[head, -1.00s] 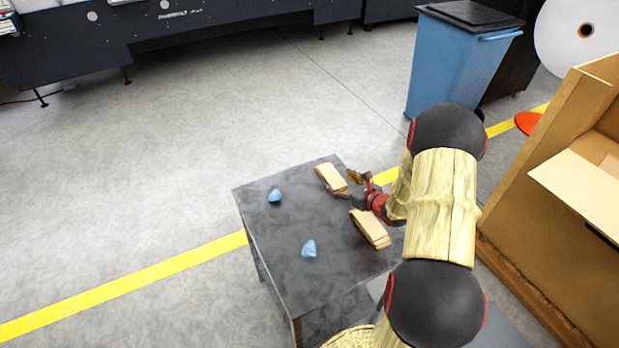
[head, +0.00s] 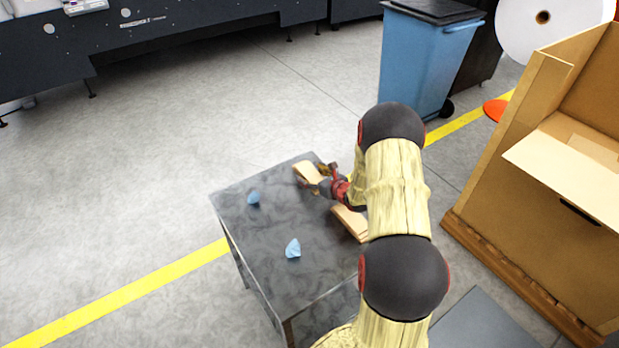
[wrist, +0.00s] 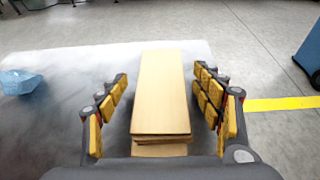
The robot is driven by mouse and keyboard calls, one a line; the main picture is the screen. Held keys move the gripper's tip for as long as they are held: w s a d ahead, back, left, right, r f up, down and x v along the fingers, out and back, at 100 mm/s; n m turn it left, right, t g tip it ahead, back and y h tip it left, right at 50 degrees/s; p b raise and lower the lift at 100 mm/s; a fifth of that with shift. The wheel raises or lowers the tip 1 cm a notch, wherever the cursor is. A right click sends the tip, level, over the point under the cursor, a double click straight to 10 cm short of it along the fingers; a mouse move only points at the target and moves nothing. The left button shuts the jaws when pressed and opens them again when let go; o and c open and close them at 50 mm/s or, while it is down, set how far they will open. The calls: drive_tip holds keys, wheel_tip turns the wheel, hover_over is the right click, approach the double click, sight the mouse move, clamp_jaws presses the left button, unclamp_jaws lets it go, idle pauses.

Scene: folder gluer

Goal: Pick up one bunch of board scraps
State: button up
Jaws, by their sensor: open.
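Two bunches of tan board scraps lie on a dark grey table (head: 262,220). The far bunch (head: 308,173) is near the table's back edge, and the nearer bunch (head: 350,224) is partly hidden behind my arm. My gripper (head: 323,178) is open at the far bunch. In the wrist view, a stack of flat board strips (wrist: 160,92) lies lengthwise between the spread yellow-padded fingers of my gripper (wrist: 160,100). A gap shows on both sides of the stack, so the fingers appear not to touch it.
Two crumpled blue pieces lie on the table, one farther (head: 253,198) and one nearer (head: 293,248). A large cardboard box (head: 540,200) on a pallet stands at the right. A blue bin (head: 425,65) stands behind. Open floor lies left of the table.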

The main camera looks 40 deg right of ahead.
drive_tip(key=shift+c, duration=0.5)
drive_tip(key=c, duration=1)
drive_tip(key=shift+r, duration=0.1)
